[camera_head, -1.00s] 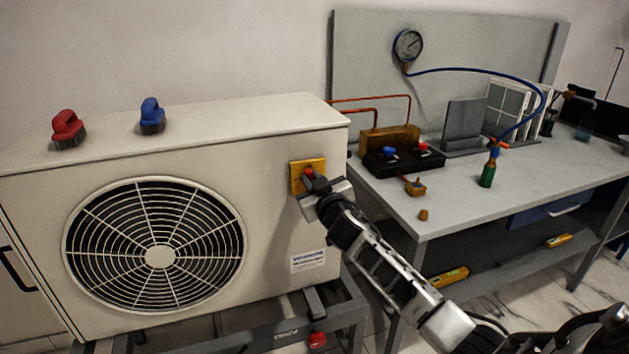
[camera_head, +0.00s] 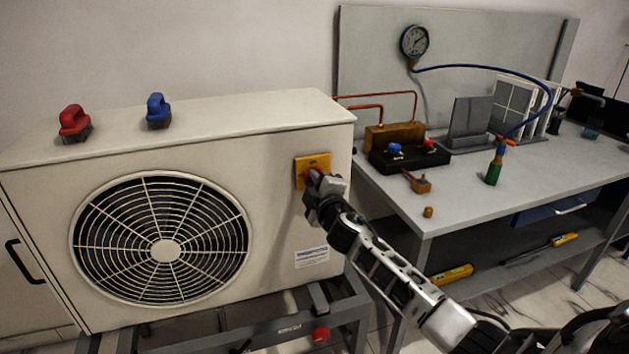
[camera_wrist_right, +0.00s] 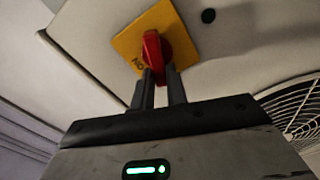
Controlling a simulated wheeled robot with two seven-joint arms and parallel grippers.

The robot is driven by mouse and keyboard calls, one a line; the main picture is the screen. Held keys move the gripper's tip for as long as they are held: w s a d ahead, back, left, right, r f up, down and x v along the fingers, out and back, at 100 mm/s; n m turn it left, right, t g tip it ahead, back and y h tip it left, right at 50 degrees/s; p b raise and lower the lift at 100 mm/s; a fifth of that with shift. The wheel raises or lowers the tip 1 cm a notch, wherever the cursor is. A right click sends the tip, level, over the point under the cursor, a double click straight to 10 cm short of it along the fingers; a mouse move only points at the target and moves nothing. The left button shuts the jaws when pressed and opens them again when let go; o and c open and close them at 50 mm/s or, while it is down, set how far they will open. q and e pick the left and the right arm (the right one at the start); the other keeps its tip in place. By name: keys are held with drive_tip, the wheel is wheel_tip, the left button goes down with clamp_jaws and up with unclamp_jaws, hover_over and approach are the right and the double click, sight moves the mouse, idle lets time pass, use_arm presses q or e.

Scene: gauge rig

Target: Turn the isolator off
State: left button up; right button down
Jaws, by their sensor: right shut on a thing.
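The isolator is a red rotary handle (camera_wrist_right: 153,52) on a square yellow plate (camera_head: 309,160), fixed to the front of the cream fan unit (camera_head: 275,200) near its upper right corner. In the right wrist view the plate (camera_wrist_right: 172,22) sits tilted, with lettering beside the handle that seems to read "ON". The handle stands at a slant to the plate's edges. My right gripper (camera_head: 317,179) is at the plate with its fingers (camera_wrist_right: 160,76) shut on the red handle, one on each side. In the head view the gripper hides part of the handle. My left gripper is not in view.
A red clamp (camera_head: 74,122) and a blue clamp (camera_head: 158,110) stand on the unit's top. A grey workbench (camera_head: 465,200) at right holds a black manifold block (camera_head: 405,160), a green bottle (camera_head: 494,168) and a pressure gauge (camera_head: 414,40) on the back panel.

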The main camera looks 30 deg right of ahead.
drive_tip(key=shift+f+n, duration=0.15)
drive_tip(key=shift+n, duration=0.85)
drive_tip(key=shift+f+n, duration=0.15)
drive_tip(key=shift+n, duration=0.85)
drive_tip(key=c, duration=1.4)
unclamp_jaws()
drive_tip(key=shift+s+a, duration=0.1)
drive_tip(key=v, duration=1.5)
drive_tip(key=shift+s+b, duration=0.35)
drive_tip(key=shift+s, duration=0.05)
drive_tip(key=shift+f, duration=0.1)
